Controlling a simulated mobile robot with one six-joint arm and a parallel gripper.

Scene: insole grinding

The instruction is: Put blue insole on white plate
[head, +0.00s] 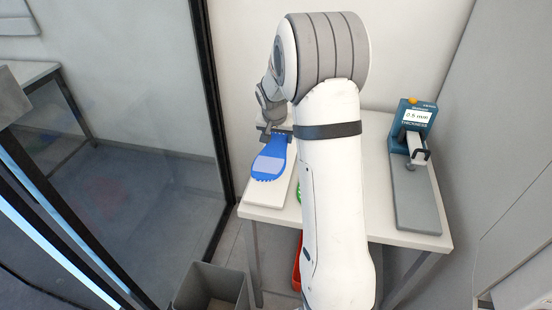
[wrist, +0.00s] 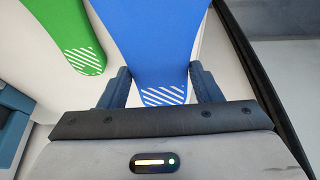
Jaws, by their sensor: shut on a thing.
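The blue insole (head: 267,164) is at the left part of the white table, over the white plate (head: 266,205). My gripper (wrist: 160,76) is shut on one end of the insole, with a finger at each side edge. The blue insole (wrist: 158,38) stretches away from the fingers in the wrist view, and its striped white patch shows between them. I cannot tell whether the insole touches the plate or hangs just above it. In the head view my arm hides the middle of the table.
A green insole (wrist: 75,38) lies left of the blue one in the wrist view. A blue thickness gauge (head: 414,118) with a grey base (head: 416,200) stands at the table's right. A grey bin (head: 207,287) and a red container (head: 296,268) are below the front edge.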

